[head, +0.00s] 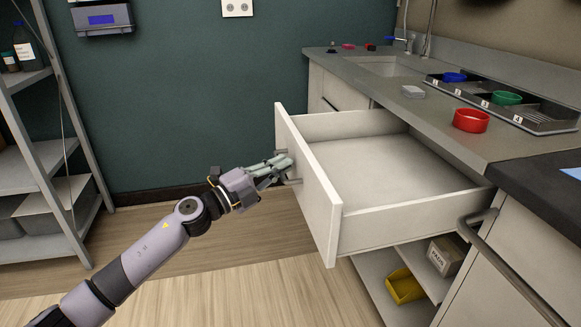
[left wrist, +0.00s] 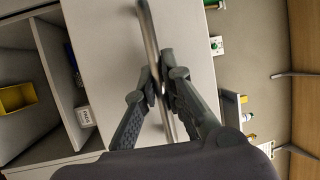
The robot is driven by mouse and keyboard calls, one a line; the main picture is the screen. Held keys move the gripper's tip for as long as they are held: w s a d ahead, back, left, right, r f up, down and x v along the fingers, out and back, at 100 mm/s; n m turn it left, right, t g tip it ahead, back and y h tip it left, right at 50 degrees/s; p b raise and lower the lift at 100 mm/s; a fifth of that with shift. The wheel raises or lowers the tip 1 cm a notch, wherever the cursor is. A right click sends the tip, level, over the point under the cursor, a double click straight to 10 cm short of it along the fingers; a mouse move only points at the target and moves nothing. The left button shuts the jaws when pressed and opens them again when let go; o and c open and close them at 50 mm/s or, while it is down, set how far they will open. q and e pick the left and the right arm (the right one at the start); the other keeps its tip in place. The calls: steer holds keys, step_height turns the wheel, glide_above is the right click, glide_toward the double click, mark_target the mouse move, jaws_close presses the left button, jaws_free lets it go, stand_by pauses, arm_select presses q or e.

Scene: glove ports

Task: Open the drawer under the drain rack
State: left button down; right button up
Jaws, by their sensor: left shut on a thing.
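The white drawer (head: 375,168) is pulled far out from under the grey counter, and its empty inside shows in the head view. My left gripper (head: 284,167) is at the drawer's front panel, shut on its metal bar handle (head: 291,181). In the left wrist view the two dark fingers (left wrist: 163,84) close on either side of the handle bar (left wrist: 150,40), in front of the pale panel. The drain rack (head: 547,113) is a dark tray on the counter above, with several numbered sections. My right gripper is not in view.
A red bowl (head: 471,120) stands on the counter beside the rack; a blue bowl (head: 455,77) and a green bowl (head: 507,98) are in it. Below the drawer, an open shelf holds a yellow bin (head: 404,287) and a box (head: 445,256). Floor left of the drawer is clear.

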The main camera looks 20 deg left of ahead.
arm_select(q)
steer(key=shift+f, duration=0.1)
steer(key=c, duration=1.7)
jaws_free()
steer(key=v, duration=1.2)
